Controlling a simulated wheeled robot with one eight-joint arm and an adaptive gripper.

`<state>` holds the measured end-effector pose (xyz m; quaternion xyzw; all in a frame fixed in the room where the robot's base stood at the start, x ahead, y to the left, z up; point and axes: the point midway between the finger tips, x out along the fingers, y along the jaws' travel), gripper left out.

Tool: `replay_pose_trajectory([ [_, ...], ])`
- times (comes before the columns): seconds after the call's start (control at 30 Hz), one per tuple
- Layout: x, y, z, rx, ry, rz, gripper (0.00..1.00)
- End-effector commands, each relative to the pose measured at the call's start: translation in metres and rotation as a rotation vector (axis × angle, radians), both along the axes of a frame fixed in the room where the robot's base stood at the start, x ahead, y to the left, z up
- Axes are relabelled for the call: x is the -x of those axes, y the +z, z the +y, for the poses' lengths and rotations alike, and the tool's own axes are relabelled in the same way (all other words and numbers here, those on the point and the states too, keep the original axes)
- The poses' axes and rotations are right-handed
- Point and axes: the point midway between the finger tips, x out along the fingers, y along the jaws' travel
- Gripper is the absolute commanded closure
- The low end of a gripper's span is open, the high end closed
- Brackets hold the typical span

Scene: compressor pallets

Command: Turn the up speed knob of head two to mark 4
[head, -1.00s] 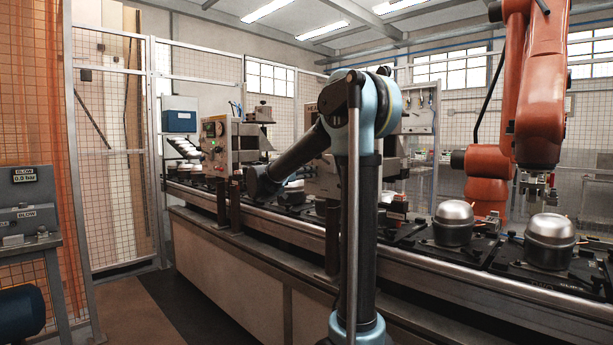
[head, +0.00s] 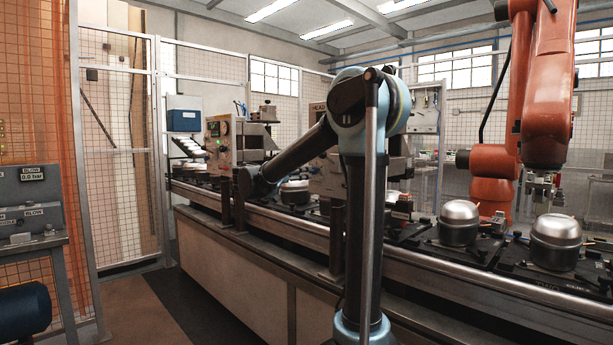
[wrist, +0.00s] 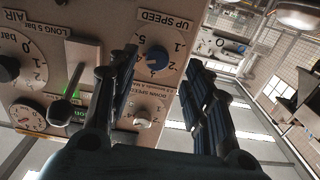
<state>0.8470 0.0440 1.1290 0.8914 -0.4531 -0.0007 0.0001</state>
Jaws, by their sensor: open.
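The left finger covers part of the dial's edge. In the head view the "HEAD" panel (head: 318,108) is mostly hidden behind my arm, its number covered. My gripper cannot be made out there.
A lever (wrist: 72,82) and a black air knob (wrist: 8,68) are to the left. In the head view a conveyor (head: 300,226) carries compressors (head: 459,222), with an orange robot arm (head: 545,110) behind.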

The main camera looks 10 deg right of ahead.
Motion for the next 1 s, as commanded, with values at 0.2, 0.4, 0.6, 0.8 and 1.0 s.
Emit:
replay_pose_trajectory([
  [0.2,0.021,0.000,0.031,0.000,0.004,0.000,0.54],
  [0.4,0.033,-0.001,0.048,-0.001,0.003,0.001,0.54],
  [0.6,0.037,-0.001,0.054,-0.001,0.002,0.001,0.54],
  [0.8,0.038,-0.001,0.054,-0.001,0.001,0.001,0.54],
  [1.0,0.043,-0.006,0.043,-0.006,-0.007,0.036,0.54],
])
